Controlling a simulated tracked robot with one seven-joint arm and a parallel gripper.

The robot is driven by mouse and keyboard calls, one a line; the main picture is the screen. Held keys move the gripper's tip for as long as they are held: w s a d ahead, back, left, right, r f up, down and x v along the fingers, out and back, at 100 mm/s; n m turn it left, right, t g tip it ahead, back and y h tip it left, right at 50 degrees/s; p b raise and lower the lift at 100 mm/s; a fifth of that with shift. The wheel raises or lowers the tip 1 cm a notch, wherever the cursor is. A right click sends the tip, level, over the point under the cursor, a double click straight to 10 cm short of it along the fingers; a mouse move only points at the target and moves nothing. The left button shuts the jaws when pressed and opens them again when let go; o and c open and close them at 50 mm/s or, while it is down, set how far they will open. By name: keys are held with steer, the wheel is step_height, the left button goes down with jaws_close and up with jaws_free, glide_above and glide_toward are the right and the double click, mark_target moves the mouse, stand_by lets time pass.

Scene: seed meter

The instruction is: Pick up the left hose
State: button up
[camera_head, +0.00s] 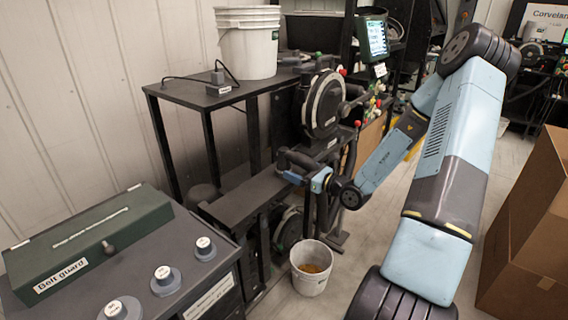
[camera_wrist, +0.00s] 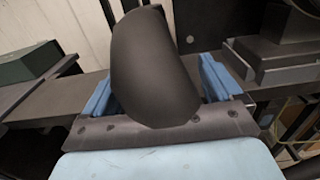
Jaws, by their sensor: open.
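A thick dark tube, which looks like the left hose (camera_head: 298,159), shows beside my gripper (camera_head: 303,178) at the seed meter's front in the head view. In the wrist view the dark hose (camera_wrist: 153,70) stands large between the two blue fingers of my gripper (camera_wrist: 158,82). The fingers are apart, with visible gaps on both sides of the hose. The hose's far end and lower part are hidden. The round seed meter (camera_head: 325,104) is above and behind my gripper in the head view.
A dark bench (camera_head: 245,198) lies below and left of my gripper. A white bucket with orange grain (camera_head: 311,266) stands on the floor below. A green belt guard box (camera_head: 85,245) is at front left. Cardboard boxes (camera_head: 530,235) stand at right.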

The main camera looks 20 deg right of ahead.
mark_target(291, 166)
steer(key=shift+a+x, duration=0.2)
steer(key=shift+x, duration=2.9)
steer(key=shift+s+r, duration=0.15)
steer(key=c, duration=1.2)
